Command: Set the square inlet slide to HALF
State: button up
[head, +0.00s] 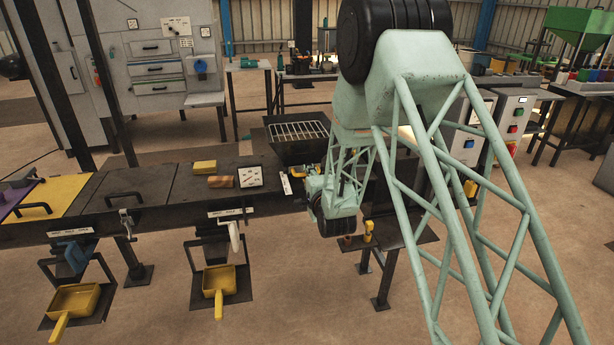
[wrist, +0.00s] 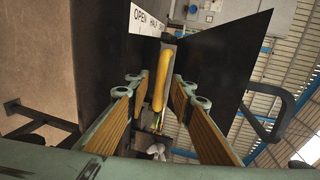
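In the wrist view, a yellow handle (wrist: 162,75) stands between the two fingers of my gripper (wrist: 158,92). The fingers, with ribbed yellow pads, are apart, with a gap visible on each side of the handle. A white label (wrist: 147,19) reading OPEN, HALF and a partly hidden third word lies just beyond the handle. Which mark the slide is at cannot be told. In the head view, my gripper is beside the dark square hopper (head: 270,140) with a wire grate, near a small white label (head: 285,186); my arm partly hides this spot.
Dark plates flank the handle, and a black bar handle (wrist: 268,115) is at right in the wrist view. On the bench left of the hopper are a yellow block (head: 205,167), a brown block (head: 221,182) and a white gauge card (head: 249,177). Yellow scoops (head: 219,281) stand below.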

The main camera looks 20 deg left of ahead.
jog(key=shift+w+a+f, duration=0.15)
jog(key=shift+w+a, duration=0.2)
jog(key=shift+w, duration=0.2)
jog(key=shift+c, duration=0.4)
grip_shut()
